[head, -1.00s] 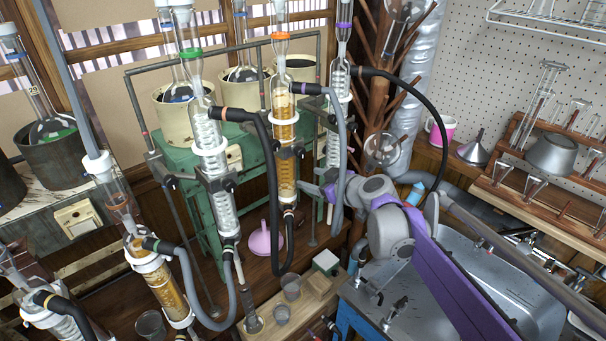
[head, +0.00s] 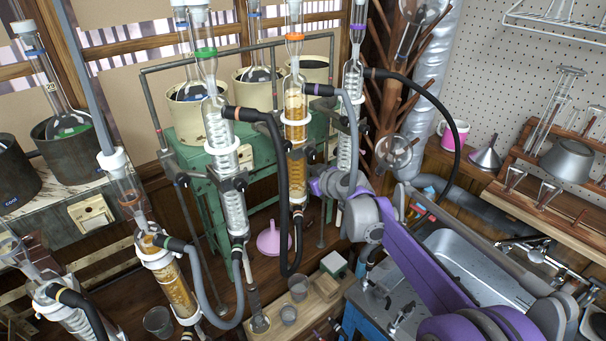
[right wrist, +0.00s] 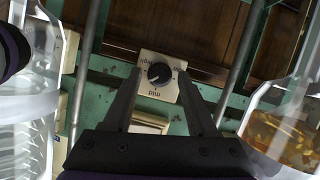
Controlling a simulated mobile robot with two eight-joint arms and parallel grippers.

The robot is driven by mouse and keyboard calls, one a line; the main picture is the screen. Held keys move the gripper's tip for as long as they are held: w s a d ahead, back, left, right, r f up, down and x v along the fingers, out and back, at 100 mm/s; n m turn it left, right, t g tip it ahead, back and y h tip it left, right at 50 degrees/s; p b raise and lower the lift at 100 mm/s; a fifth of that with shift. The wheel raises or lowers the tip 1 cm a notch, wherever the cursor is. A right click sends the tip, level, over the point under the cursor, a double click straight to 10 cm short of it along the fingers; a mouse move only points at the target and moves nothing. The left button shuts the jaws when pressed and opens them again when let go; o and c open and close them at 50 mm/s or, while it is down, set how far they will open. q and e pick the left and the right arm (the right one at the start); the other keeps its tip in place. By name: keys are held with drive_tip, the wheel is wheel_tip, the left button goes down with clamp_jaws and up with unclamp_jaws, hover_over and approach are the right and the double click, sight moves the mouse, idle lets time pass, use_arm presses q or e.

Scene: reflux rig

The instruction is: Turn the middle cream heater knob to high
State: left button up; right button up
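In the right wrist view a dark round knob (right wrist: 159,74) sits on a cream square panel (right wrist: 147,91) with upside-down lettering around it. A pale mark on the knob points to the lower left. My right gripper (right wrist: 160,86) is open, its two dark fingers on either side of the panel in the picture; no contact is visible. In the head view my right arm reaches in from the right, and its gripper is hidden behind glassware. The middle cream heater (head: 248,97) stands on the green bench (head: 196,160). My left gripper is out of view.
An amber-filled glass column (head: 296,125) and a clear coiled condenser (head: 222,150) stand in front of the bench. Amber glass (right wrist: 287,137) and clear glass (right wrist: 28,120) flank my right gripper closely. A black hose (head: 282,215) loops nearby. A sink (head: 475,265) lies right.

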clamp_jaws()
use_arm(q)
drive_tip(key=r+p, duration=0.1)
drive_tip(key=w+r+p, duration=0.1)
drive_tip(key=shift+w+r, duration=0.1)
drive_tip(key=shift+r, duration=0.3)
use_arm(e)
drive_tip(key=m+g+y, duration=0.1)
drive_tip(key=m, duration=0.1)
drive_tip(key=shift+w+d+m+y, duration=0.1)
drive_tip(key=shift+d+m+y, duration=0.05)
drive_tip(key=shift+m+y, duration=0.2)
drive_tip(key=shift+o, duration=0.8)
unclamp_jaws()
drive_tip(key=shift+d, duration=0.1)
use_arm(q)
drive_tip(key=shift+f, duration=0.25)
use_arm(e)
drive_tip(key=v, duration=1)
drive_tip(key=shift+s+r, duration=0.2)
drive_tip(key=shift+r, duration=0.05)
